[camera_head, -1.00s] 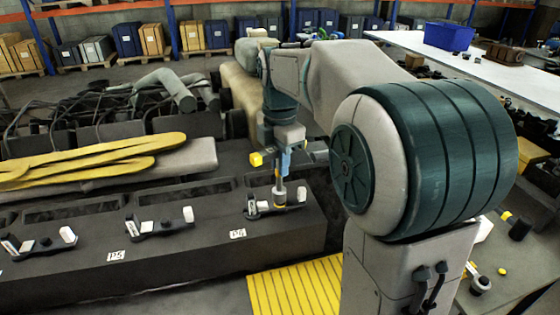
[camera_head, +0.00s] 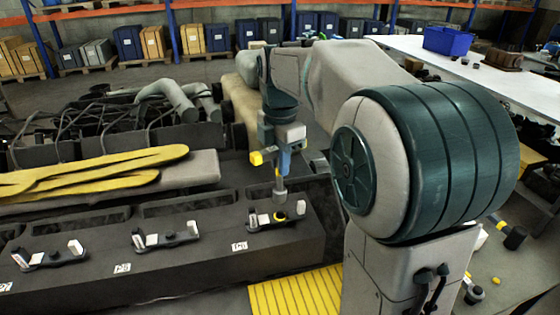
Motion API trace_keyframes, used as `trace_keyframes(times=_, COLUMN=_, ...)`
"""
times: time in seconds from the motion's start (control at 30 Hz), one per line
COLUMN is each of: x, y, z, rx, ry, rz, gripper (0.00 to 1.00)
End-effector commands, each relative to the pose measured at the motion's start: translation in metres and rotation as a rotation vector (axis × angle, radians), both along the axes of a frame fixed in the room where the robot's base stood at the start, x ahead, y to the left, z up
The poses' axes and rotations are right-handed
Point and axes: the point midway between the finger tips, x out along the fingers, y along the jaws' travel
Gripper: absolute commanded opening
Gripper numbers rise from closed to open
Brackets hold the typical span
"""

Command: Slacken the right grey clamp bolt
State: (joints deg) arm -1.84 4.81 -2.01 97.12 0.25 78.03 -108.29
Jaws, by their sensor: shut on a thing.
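My gripper (camera_head: 283,145) is shut on an upright tool (camera_head: 281,170) with a blue-grey body, a yellow band and a grey socket at its lower end. The socket hangs just above the right clamp (camera_head: 262,224), with what looks like a small gap. This clamp is a dark bar with a white block at each end. Similar clamps (camera_head: 168,238) and (camera_head: 50,257) sit to the left on the dark engine block (camera_head: 190,265).
Yellow gloves-like strips (camera_head: 90,172) lie on a grey pad behind the clamps. Pipes and hoses (camera_head: 175,95) stand behind. A yellow ribbed mat (camera_head: 295,292) lies on the floor in front. A blue bin (camera_head: 449,40) stands on the white table at the back right.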

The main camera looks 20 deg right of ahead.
Motion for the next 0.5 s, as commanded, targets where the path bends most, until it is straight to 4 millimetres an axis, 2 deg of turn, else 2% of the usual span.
trace_keyframes(times=0.03, x=0.0, y=0.0, z=0.017, rx=0.0, ry=-0.002, rz=0.0, gripper=0.0)
trace_keyframes(times=0.2, x=0.001, y=0.0, z=0.036, rx=0.0, ry=-0.004, rz=-0.001, gripper=0.0)
trace_keyframes(times=0.5, x=0.0, y=0.0, z=0.039, rx=0.0, ry=-0.002, rz=0.0, gripper=0.0)
